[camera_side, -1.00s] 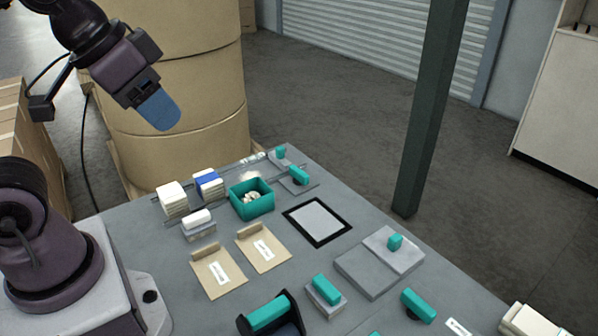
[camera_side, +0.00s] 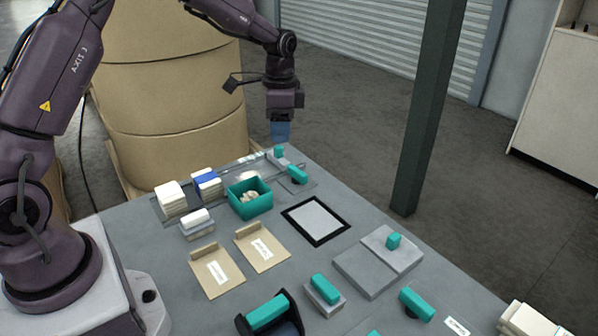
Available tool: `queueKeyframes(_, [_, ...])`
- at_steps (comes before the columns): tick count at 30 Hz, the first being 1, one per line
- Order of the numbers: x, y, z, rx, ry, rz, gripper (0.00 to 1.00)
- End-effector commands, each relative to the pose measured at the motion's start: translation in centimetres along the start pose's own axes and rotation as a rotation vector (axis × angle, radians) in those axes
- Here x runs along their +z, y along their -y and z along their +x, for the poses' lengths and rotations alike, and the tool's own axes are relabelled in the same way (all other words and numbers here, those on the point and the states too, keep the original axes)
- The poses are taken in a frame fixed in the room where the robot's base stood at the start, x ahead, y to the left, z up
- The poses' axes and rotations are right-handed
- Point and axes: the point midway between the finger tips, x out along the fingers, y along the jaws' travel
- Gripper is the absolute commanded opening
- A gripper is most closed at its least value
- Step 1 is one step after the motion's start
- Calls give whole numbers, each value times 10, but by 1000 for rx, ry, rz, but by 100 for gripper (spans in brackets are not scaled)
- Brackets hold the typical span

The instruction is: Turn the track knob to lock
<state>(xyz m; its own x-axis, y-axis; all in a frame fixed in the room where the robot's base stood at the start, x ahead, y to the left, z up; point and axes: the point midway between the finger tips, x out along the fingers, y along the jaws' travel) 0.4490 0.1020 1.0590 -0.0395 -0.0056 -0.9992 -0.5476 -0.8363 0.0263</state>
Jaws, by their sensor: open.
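A small teal knob (camera_side: 278,151) stands at the far end of the track (camera_side: 240,168), near the table's far corner; I take it as the track knob. A second, larger teal knob (camera_side: 297,174) sits on a grey plate just in front of it. My gripper (camera_side: 281,138) points straight down just above the small knob in this view, its blue fingers close to the knob's top. The fingers are open, seen edge-on, so the gap between them does not show. I cannot tell whether they touch the knob.
White stacks (camera_side: 171,198) and a blue-and-white stack (camera_side: 207,184) stand along the track's near part. A teal bin (camera_side: 250,206) with pale pieces stands near it. Kraft pouches (camera_side: 262,248), a black-framed pad (camera_side: 316,220) and several teal-handled items lie toward the front.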

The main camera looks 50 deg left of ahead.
Motion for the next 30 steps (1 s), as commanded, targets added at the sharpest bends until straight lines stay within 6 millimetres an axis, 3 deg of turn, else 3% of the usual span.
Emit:
queueKeyframes(1, [-7,14,19,17,8,75,45])
queueKeyframes(6, [-26,54,61,30,3,387,45])
queueKeyframes(9, [-36,71,64,8,-11,573,45])
queueKeyframes(12, [-45,82,47,-38,-24,731,45])
queueKeyframes(18, [-45,83,44,-38,-15,919,45])
queueKeyframes(22, [-45,83,52,-36,-14,943,45])
queueKeyframes(30, [-46,83,102,-33,-14,941,45])
